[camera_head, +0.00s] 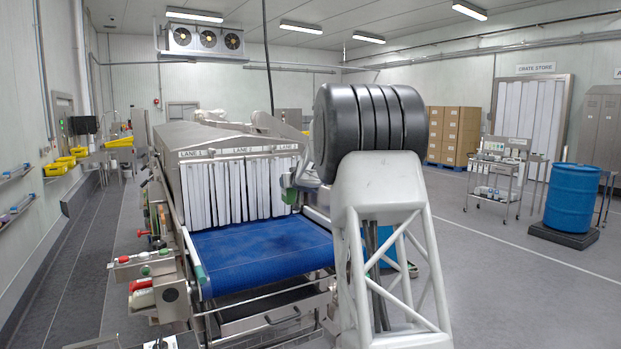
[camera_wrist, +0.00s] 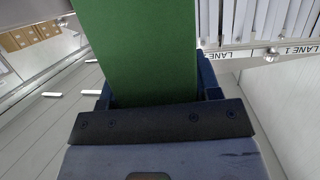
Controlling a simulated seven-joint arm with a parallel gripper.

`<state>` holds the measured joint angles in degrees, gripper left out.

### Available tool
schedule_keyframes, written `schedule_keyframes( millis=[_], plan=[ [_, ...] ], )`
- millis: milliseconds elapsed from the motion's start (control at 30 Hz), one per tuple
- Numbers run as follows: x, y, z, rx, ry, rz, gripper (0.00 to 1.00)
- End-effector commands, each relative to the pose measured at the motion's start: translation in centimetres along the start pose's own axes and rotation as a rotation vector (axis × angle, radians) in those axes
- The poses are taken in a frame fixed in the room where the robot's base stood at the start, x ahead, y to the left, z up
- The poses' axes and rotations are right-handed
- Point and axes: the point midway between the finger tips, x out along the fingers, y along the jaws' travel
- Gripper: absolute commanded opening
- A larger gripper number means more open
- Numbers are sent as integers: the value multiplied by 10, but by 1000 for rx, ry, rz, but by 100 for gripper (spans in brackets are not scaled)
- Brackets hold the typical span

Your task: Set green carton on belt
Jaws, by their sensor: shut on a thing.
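The green carton (camera_wrist: 145,50) fills the upper middle of the wrist view, between the fingers of my gripper (camera_wrist: 157,88), which is shut on it. In the head view only a small green part of the carton (camera_head: 289,195) shows, by the right end of the strip curtain. It appears above the belt's far right side; its exact height cannot be told. My arm hides most of the gripper there. The blue belt (camera_head: 255,252) runs out from under the curtain, and its visible surface is bare.
The white strip curtain (camera_head: 240,188) hangs at the tunnel mouth below lane labels. A control box with buttons (camera_head: 146,264) stands left of the belt. A blue drum (camera_head: 572,197) and a steel trolley (camera_head: 497,180) stand far right. My arm blocks the belt's right side.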

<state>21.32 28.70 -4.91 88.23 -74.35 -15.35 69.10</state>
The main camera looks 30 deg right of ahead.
Motion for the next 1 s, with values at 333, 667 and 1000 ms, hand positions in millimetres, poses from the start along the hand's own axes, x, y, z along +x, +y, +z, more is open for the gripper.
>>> schedule_keyframes(
  millis=[333, 667, 1000],
  plan=[
    [14, -121, 28, -14, -1, -56, 21],
    [20, -202, 60, -25, -1, -85, 21],
    [20, -242, 79, -29, 1, -97, 21]
  ],
)
